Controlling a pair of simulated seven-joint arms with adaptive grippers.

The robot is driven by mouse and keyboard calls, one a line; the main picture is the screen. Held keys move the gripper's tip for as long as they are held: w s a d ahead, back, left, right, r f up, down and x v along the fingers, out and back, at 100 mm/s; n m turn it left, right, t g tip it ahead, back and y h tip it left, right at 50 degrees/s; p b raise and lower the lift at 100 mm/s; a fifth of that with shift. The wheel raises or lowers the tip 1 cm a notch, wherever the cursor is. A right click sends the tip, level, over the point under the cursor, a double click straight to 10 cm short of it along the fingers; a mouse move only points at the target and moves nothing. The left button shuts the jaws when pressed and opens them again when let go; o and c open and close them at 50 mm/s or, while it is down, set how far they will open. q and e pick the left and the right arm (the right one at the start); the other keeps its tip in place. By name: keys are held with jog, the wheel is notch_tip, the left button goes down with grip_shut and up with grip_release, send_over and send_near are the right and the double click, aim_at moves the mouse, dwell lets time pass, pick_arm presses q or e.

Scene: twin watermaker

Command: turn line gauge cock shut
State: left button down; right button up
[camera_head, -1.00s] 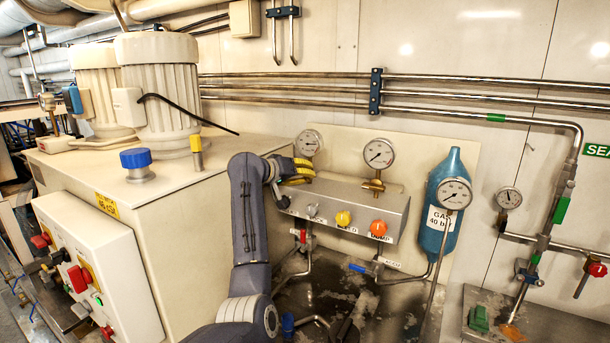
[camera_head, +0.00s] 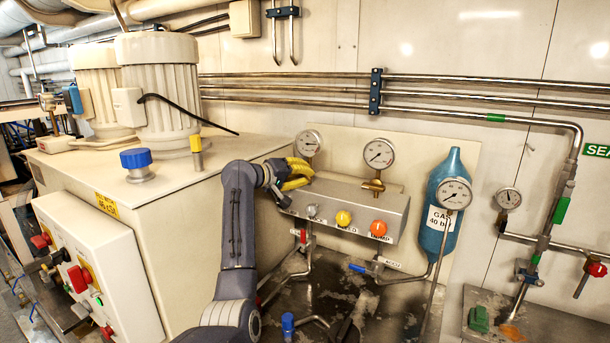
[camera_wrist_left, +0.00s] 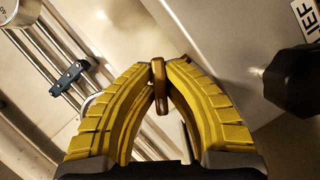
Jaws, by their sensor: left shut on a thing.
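The line gauge (camera_head: 308,143) is the left of two round dials above the grey valve block (camera_head: 372,204). My left gripper (camera_head: 304,170) is just below it at the block's left end, and its yellow fingers cover the cock in the head view. In the left wrist view my left gripper (camera_wrist_left: 163,68) is shut on a small brass piece, which looks like the handle of the line gauge cock (camera_wrist_left: 161,98). The handle sits between the fingertips and runs lengthwise between the fingers. My right gripper is in neither view.
A second gauge (camera_head: 379,153) on a brass fitting stands close to the right. Yellow (camera_head: 343,218) and orange (camera_head: 378,228) knobs are on the block's front. A black knob (camera_wrist_left: 290,80) is near the fingers in the wrist view. The big cabinet (camera_head: 200,205) is left of my arm.

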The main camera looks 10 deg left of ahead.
pick_arm(q)
jog(key=c, duration=1.7)
grip_release()
